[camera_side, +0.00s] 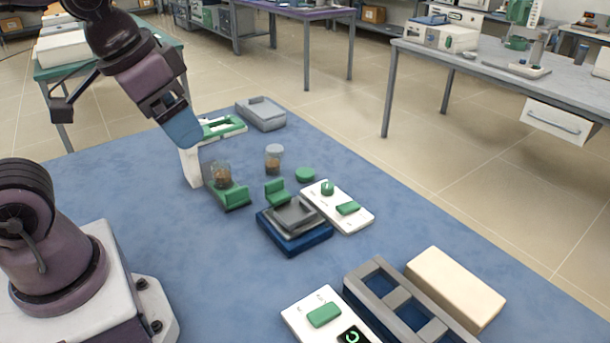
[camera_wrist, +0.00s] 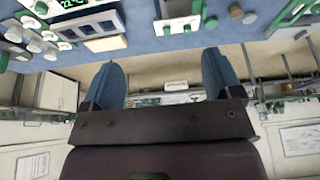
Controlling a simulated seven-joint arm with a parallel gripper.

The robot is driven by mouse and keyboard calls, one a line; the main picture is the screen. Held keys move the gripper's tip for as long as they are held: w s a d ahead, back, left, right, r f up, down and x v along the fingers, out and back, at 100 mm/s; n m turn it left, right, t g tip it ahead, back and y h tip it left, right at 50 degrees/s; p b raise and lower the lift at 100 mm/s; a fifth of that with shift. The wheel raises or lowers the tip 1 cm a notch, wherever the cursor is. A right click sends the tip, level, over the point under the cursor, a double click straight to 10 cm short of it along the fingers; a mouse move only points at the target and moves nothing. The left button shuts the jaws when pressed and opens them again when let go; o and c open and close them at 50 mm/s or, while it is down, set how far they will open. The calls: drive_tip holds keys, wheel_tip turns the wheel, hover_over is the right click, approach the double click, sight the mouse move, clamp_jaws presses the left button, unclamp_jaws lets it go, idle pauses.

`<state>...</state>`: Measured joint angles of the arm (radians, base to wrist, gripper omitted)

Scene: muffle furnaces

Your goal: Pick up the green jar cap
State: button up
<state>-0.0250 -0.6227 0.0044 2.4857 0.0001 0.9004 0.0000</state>
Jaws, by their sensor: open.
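The green jar cap (camera_side: 305,174) lies flat on the blue mat in the side view, right of a clear jar with brown contents and a pale top (camera_side: 274,158). A second jar with brown contents (camera_side: 221,174) stands at a green holder (camera_side: 232,196). My gripper (camera_side: 184,132) is above the mat, left of both jars and apart from the cap. In the wrist view my gripper (camera_wrist: 161,72) shows two blue fingers spread wide with nothing between them. I cannot pick out the cap in the wrist view.
A white upright piece (camera_side: 190,167) is just below my gripper. A blue-and-grey device (camera_side: 294,228) and a white panel with green controls (camera_side: 338,207) stand near the cap. A grey tray (camera_side: 261,113) is behind. The mat's left middle is clear.

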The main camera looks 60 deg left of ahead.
drive_tip(key=w+a+f+n+g, duration=0.1)
drive_tip(key=w+a+f, duration=0.1)
drive_tip(key=w, duration=0.3)
drive_tip(key=w+a+f+n+g, duration=0.1)
drive_tip(key=w+a+g, duration=0.1)
drive_tip(key=w, duration=0.4)
drive_tip(key=n+g+y, duration=0.1)
drive_tip(key=n, duration=1.2)
approach(305, 172)
drive_tip(key=f, duration=0.6)
drive_tip(key=a+f, duration=0.1)
drive_tip(key=f, duration=0.2)
drive_tip(key=shift+w+f, duration=0.2)
drive_tip(key=shift+f, duration=0.2)
drive_tip(key=c, duration=1)
